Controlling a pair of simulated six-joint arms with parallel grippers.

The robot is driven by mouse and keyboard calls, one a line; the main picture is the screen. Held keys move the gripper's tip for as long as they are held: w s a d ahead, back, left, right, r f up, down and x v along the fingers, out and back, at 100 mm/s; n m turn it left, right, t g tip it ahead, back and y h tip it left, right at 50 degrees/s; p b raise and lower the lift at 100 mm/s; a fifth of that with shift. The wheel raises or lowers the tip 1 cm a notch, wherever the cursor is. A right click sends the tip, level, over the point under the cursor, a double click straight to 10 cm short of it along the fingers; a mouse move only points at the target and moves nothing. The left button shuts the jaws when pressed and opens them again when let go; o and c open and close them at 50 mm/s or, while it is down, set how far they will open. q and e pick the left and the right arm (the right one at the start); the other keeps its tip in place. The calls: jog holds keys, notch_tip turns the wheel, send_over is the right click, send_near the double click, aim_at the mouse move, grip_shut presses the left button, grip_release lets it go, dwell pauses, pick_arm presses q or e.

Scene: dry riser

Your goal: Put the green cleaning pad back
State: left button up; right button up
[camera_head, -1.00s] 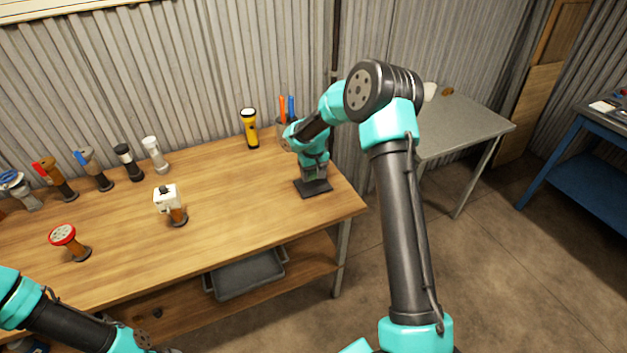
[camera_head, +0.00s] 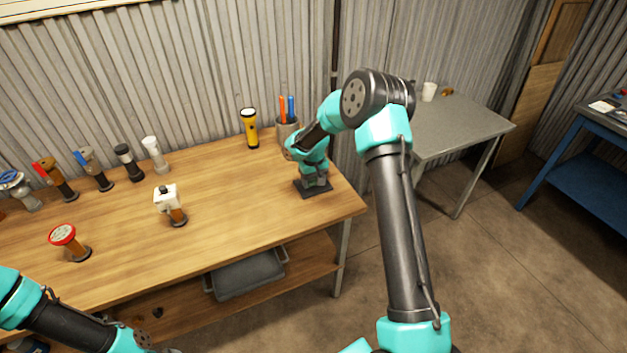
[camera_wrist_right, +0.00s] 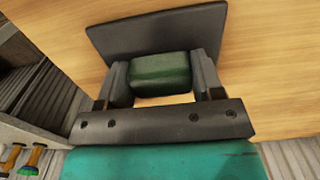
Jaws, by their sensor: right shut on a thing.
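The green cleaning pad (camera_wrist_right: 160,74) is a dark green block between the two fingers of my right gripper (camera_wrist_right: 162,80) in the right wrist view. The right gripper is shut on it. A flat dark plate (camera_head: 302,189) lies on the wooden bench near its right end. It also shows behind the pad in the right wrist view (camera_wrist_right: 112,38). In the head view my right gripper (camera_head: 315,180) is low over this plate and hides the pad. I cannot tell whether the pad touches the plate. My left arm shows at the bottom left, with its gripper out of frame.
A grey cup (camera_head: 286,130) with orange and blue handles stands behind my right gripper. A yellow flashlight (camera_head: 250,129) is to its left. The bench middle is clear. A grey bin (camera_head: 248,278) sits below.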

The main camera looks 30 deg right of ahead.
aim_at(313, 179)
jog(key=shift+f, duration=0.1)
jog(key=o, duration=0.8)
jog(key=shift+o, duration=0.2)
notch_tip(313, 179, up, 12)
dwell(0.5)
